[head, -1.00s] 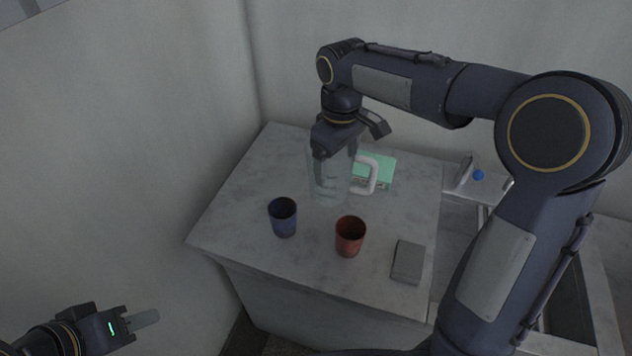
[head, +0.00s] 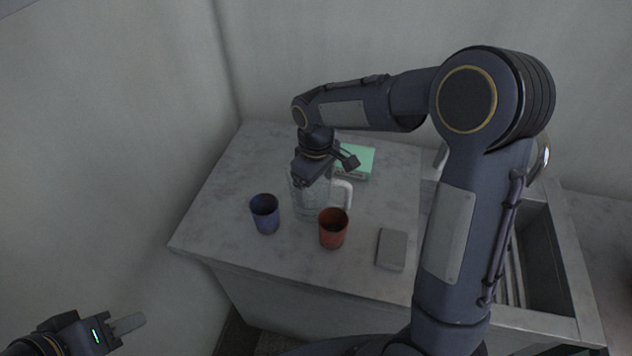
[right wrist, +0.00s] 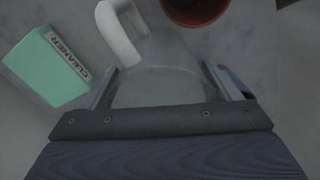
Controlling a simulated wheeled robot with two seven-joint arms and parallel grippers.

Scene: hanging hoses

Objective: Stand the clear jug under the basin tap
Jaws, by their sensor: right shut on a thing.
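The clear jug (head: 309,205) with a white handle (head: 341,193) is upright over the pale worktop, behind the blue and red cups. My right gripper (head: 312,172) is shut on the jug from above. In the right wrist view the jug (right wrist: 165,65) sits between the two fingers, its white handle (right wrist: 120,32) pointing away. I cannot tell whether its base touches the worktop. A shiny curved piece (head: 544,156), possibly the basin tap, shows behind my right arm; the basin (head: 556,262) is at the right, partly hidden. My left gripper (head: 128,323) is low at the left, away from everything; its opening is unclear.
A blue cup (head: 265,214) and a red cup (head: 333,229) stand close in front of the jug. A green box marked CLEANER (head: 356,161) lies behind it. A grey block (head: 392,249) lies near the worktop's (head: 215,210) front right. The worktop's left side is clear.

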